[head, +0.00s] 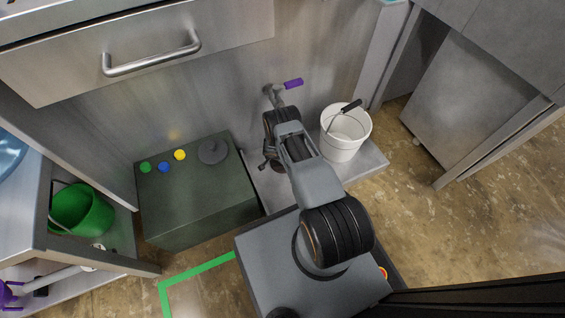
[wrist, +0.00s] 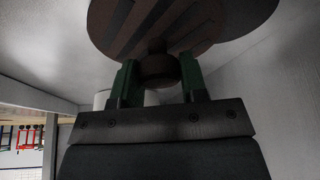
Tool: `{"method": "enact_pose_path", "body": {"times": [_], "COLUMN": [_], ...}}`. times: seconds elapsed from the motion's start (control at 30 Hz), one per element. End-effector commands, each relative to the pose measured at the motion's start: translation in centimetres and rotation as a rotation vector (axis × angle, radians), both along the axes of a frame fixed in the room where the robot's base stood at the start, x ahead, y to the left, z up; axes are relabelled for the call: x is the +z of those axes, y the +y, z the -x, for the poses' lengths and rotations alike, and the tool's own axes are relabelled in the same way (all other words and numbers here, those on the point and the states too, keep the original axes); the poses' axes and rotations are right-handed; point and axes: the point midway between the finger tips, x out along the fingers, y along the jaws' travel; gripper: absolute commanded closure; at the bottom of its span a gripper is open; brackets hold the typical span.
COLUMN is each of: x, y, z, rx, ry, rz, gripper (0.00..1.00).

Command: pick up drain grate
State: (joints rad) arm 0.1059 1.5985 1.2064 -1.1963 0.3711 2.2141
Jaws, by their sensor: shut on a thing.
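The drain grate (wrist: 180,22) fills the top of the wrist view, a dark round disc with slots and a short knob (wrist: 158,70) on the near side. My gripper (wrist: 158,78) has its two green fingers shut on this knob, one on each side. The disc's upper part is cut off by the picture edge. In the head view my arm reaches towards the steel wall beside the white bucket. There my gripper and the grate are mostly hidden behind the arm, and I cannot tell them apart clearly.
A dark green box (head: 200,215) left of my arm bears green, blue and yellow buttons and a grey round piece (head: 213,151). A white bucket (head: 342,148) stands right of the arm, below a purple-handled tap (head: 293,83). A green bucket (head: 82,212) is far left. Floor is open at right.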

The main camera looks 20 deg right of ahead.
Motion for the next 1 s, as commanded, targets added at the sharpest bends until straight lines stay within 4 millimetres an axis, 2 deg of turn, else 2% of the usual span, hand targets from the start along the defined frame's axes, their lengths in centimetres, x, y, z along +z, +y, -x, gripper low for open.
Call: {"method": "enact_pose_path", "body": {"times": [0.03,0.27,0.57,1.0], "x": [0.0,0.0,0.5,7.6], "y": [0.0,0.0,0.0,0.0], "z": [0.0,0.0,-0.1,-0.1], "rx": [0.000,0.000,0.000,0.000], "ry": [-0.001,-0.001,-0.002,-0.002], "rz": [0.000,0.000,0.000,0.000], "gripper": [0.79,1.00,1.00,1.00]}}
